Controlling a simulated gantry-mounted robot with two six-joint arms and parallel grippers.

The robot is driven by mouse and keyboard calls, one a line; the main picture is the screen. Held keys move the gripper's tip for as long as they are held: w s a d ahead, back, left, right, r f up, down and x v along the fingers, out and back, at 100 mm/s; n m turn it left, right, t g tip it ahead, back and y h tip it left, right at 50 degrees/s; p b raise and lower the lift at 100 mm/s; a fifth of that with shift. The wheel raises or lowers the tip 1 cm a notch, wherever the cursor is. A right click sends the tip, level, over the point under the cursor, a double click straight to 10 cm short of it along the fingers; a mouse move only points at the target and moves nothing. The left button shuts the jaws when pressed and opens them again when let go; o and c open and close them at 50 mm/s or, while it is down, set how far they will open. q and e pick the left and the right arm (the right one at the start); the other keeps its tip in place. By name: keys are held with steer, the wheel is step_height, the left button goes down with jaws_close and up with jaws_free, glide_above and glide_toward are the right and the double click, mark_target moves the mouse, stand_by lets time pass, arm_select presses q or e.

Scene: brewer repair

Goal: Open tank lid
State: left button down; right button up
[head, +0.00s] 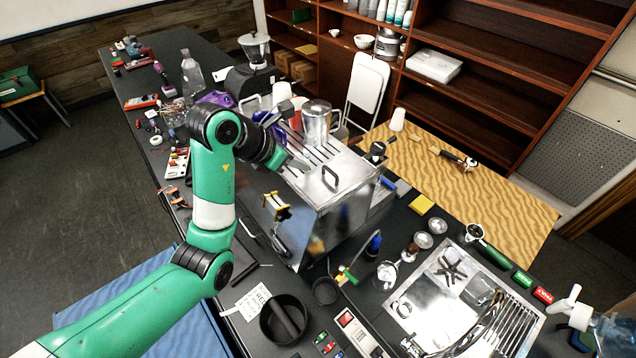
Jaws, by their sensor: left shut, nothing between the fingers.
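The steel brewer (345,215) stands on the dark bench in the middle of the head view. Its tank lid (348,172) is a shiny flat panel on top, with a dark loop handle (330,178) standing up from it. The lid looks closed. My left gripper (298,164) is shut and empty over the top of the brewer, just left of the handle. It looks apart from the handle, but the exact gap is hard to tell. My right gripper is not in view.
A steel pitcher (317,122) stands on the slatted rack behind the lid. A black knock box (285,319), a steel drip tray (455,290) and small cups crowd the bench in front and right.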

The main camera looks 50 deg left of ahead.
arm_select(q)
steer(key=b, duration=0.9)
glide_toward(329, 176)
steer(key=shift+w+f, duration=0.3)
steer(key=shift+f, duration=0.7)
steer(key=w+f, duration=0.1)
steer(key=w+f+p, duration=0.1)
steer(key=shift+w+d, duration=0.15)
steer(key=shift+w, duration=0.2)
steer(key=shift+w+f, duration=0.3)
steer(key=shift+f, duration=0.05)
